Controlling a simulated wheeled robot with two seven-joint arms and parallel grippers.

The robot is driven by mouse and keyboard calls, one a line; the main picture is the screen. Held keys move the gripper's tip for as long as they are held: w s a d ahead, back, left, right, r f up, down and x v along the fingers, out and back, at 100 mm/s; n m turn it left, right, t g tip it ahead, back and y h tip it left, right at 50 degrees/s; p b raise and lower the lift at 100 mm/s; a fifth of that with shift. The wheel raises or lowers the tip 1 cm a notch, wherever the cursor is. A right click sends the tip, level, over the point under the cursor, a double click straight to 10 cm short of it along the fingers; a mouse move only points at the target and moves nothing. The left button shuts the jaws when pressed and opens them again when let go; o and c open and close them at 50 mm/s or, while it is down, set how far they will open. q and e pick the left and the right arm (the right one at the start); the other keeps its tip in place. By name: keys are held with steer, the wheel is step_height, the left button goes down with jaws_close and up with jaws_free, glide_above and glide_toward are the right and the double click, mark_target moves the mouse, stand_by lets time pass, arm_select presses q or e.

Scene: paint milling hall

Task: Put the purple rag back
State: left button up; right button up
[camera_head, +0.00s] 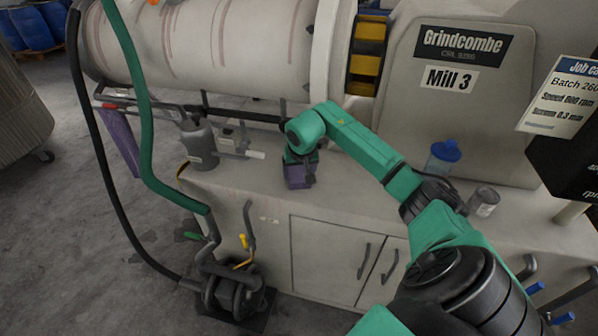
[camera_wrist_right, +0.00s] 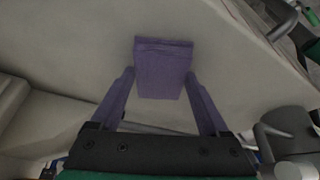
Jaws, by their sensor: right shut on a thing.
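My right gripper (camera_head: 301,158) is shut on a purple rag (camera_head: 297,177), low over the front edge of the worktop below the mill drum. I cannot tell whether the rag touches the worktop. In the right wrist view the rag (camera_wrist_right: 163,68) is a compact, block-like purple shape between the two fingers, which look purplish too. A second purple cloth (camera_head: 120,142) hangs from the rail at the left end of the machine, well left of my gripper. My left gripper is not in view.
A grey container (camera_head: 197,146) stands on the worktop left of my gripper. A blue-capped bottle (camera_head: 443,156) and a can (camera_head: 484,201) stand right of my forearm. A green hose (camera_head: 145,120) and a black hose (camera_head: 92,130) run down in front at left. The worktop (camera_head: 240,185) beside my gripper is clear.

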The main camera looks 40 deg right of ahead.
steer(key=o, duration=1.1)
steer(key=shift+c, duration=0.2)
steer(key=shift+r, duration=0.3)
steer(key=v, duration=1.1)
steer(key=shift+r, duration=0.3)
steer(key=shift+a, duration=0.15)
